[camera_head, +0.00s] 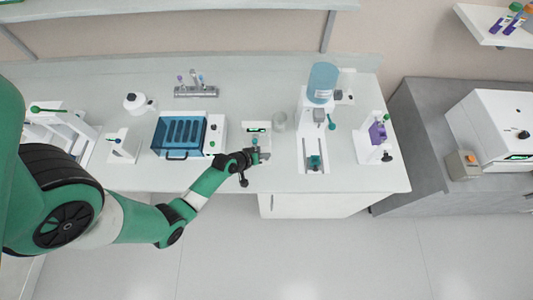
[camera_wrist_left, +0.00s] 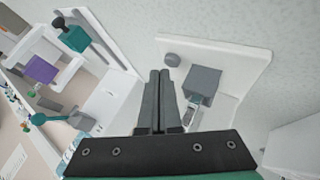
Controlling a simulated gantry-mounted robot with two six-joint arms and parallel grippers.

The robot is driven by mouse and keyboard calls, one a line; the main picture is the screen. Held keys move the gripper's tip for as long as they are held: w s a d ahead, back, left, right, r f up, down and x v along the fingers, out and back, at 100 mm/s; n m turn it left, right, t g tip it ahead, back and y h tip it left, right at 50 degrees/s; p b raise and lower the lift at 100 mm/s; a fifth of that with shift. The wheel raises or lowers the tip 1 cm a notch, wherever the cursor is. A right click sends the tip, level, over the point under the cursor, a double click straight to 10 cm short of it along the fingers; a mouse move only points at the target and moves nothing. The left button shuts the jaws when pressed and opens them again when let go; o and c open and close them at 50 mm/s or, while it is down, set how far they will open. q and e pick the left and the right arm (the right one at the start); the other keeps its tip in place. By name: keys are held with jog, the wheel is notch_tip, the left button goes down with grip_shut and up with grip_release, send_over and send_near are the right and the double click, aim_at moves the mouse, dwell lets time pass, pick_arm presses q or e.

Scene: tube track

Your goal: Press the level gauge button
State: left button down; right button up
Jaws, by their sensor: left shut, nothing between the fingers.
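A small white device (camera_head: 257,127) with a green-lit display stands near the front of the bench in the head view; I take it to be the level gauge. My left gripper (camera_head: 264,156) is at its front edge and hides part of it. In the left wrist view, the left gripper (camera_wrist_left: 159,73) has its two fingers together with nothing between them. Just past the fingertips is a white panel (camera_wrist_left: 235,62) with a round grey button (camera_wrist_left: 172,59) and a grey block (camera_wrist_left: 203,82). I cannot tell whether the fingertips touch the panel. My right gripper is out of view.
A blue-lidded box (camera_head: 180,135) stands left of the device. A stand with a purple block (camera_head: 377,133) is farther right. The bench front edge is close.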

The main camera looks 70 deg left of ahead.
aim_at(265, 160)
pick_arm(q)
jog(key=shift+f+b, duration=0.4)
jog(key=shift+f, duration=0.25)
dwell(0.5)
jog(key=shift+r, duration=0.15)
jog(key=shift+r+p, duration=0.8)
jog(key=shift+p, duration=0.15)
notch_tip(265, 160, up, 5)
jog(key=p, duration=0.4)
jog(key=shift+p, duration=0.4)
